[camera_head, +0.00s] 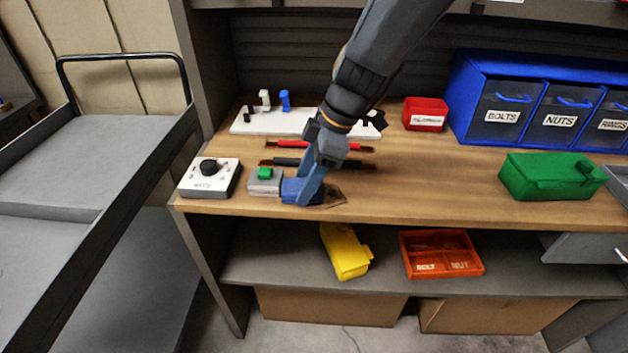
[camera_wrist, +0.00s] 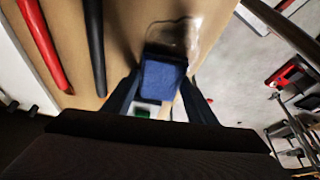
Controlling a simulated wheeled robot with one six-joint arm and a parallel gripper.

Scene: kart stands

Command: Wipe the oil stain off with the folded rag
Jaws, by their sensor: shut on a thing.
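The folded rag (camera_head: 293,190) is a small dark blue pad at the front edge of the wooden bench. My gripper (camera_head: 306,192) reaches down from above and is shut on it. In the wrist view the blue rag (camera_wrist: 164,76) sits between my two fingers (camera_wrist: 160,92). The oil stain (camera_head: 333,196) is a dark brown patch on the bench top, just right of the rag. In the wrist view the stain (camera_wrist: 178,38) shows as a glossy patch beyond the rag, partly hidden by it. I cannot tell whether the rag presses on the bench.
A grey block with a green button (camera_head: 265,181) stands close left of the rag, with a white dial box (camera_head: 210,178) beyond. Red (camera_head: 290,144) and black (camera_head: 290,162) handled tools lie behind. A green box (camera_head: 548,176) stands right; the bench between is clear.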

